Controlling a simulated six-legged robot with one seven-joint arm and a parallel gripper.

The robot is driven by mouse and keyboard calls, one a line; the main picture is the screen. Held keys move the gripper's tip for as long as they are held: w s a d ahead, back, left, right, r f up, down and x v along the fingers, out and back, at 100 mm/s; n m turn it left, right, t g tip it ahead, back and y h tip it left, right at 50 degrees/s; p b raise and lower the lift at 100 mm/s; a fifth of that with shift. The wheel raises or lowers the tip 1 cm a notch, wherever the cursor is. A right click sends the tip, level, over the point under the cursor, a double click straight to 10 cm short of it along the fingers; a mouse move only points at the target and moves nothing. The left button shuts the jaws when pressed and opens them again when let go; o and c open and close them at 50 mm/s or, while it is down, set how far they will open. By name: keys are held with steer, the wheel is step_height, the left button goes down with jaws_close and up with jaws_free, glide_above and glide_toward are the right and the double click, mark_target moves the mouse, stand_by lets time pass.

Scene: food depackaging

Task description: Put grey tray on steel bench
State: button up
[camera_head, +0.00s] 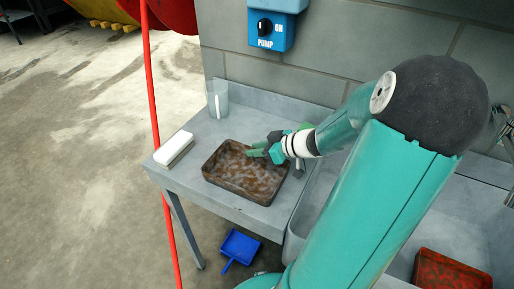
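A rectangular tray (235,182), grey under brown, rusty-looking grime, lies flat on the grey steel bench (190,182) near its front edge. My gripper (256,152) comes in from the right, and its green fingertips are over the back right part of the tray. I cannot tell whether the fingers touch the tray or whether they are open or shut. The gripper hides part of the tray's right rim.
A white block (173,150) lies at the bench's left edge. A clear cup (217,100) stands at the back. A red-brown tray (450,272) is at the lower right. A blue dustpan (240,246) is on the floor. A red hose (152,90) hangs left. The bench's back middle is clear.

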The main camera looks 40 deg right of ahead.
steer(key=v, duration=1.2)
